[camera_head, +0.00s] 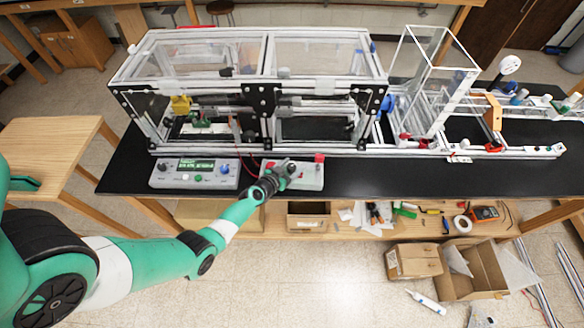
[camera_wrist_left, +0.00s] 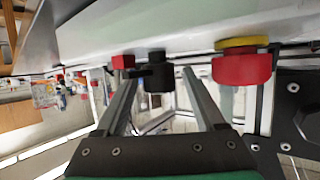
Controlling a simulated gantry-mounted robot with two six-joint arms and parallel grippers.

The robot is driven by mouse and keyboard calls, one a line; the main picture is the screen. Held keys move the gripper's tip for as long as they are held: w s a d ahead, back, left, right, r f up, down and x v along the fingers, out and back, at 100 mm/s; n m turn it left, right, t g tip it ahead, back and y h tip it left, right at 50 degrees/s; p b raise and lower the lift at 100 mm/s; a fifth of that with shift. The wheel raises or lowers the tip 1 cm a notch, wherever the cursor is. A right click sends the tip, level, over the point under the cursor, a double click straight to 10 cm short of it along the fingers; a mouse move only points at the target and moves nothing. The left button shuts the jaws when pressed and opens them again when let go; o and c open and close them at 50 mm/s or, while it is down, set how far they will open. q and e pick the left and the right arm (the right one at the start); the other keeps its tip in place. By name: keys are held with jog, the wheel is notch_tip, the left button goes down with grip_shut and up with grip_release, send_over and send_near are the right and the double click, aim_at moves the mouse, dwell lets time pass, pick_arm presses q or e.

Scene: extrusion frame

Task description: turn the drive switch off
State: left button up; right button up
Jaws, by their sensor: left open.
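A grey switch box (camera_head: 308,181) sits at the front edge of the black bench, with a red button (camera_head: 319,157) on its right end. In the left wrist view, a black knob (camera_wrist_left: 157,77) stands out from a pale panel (camera_wrist_left: 190,28), between a small red part (camera_wrist_left: 123,62) and a red mushroom button (camera_wrist_left: 241,68) on a yellow collar. The knob appears to be the drive switch; its setting cannot be read. My left gripper (camera_head: 287,168) is at the box, open, its two fingers (camera_wrist_left: 160,90) on either side of the knob. Contact cannot be told. The gripper hides the knob in the head view.
Behind stands an extrusion frame enclosure (camera_head: 325,92) with clear panels. The black bench top (camera_head: 400,178) is clear to the right. Below is a shelf with tools.

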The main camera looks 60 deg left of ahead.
pick_arm(q)
grip_shut()
dwell(0.3)
